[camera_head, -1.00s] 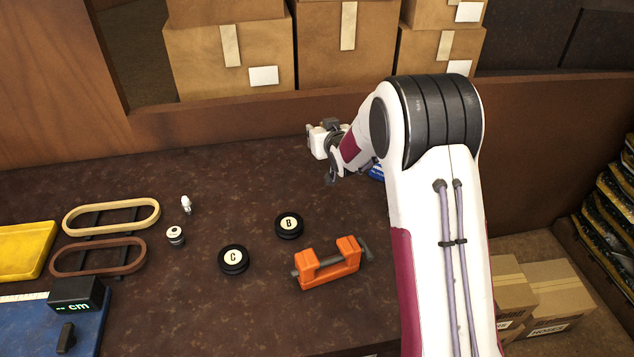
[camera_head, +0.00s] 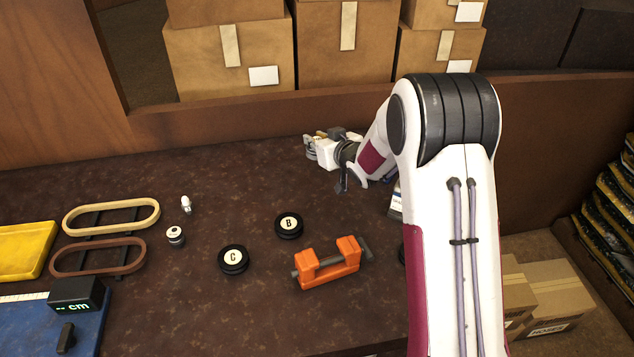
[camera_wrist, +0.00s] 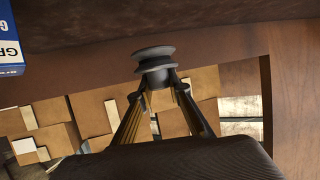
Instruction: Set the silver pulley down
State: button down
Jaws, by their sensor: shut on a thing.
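The silver pulley (camera_wrist: 154,58) is a grooved grey wheel. In the wrist view it sits between the tips of my gripper (camera_wrist: 160,92), which is shut on its lower part. In the head view the pulley (camera_head: 310,147) shows as a small grey shape at the left end of my gripper (camera_head: 320,140). My gripper points left there, near the back of the dark bench (camera_head: 250,180). The pulley appears held above the bench top, but its exact height cannot be told.
At left are two belts (camera_head: 110,215), a small fitting (camera_head: 175,236), a yellow tray (camera_head: 22,250) and a blue measuring board (camera_head: 30,325). The back-left bench is clear.

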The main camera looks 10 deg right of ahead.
jog(key=shift+f, duration=3.1)
jog(key=shift+f, duration=0.1)
jog(key=shift+f, duration=1.8)
jog(key=shift+f, duration=0.1)
jog(key=c, duration=1.9)
grip_release()
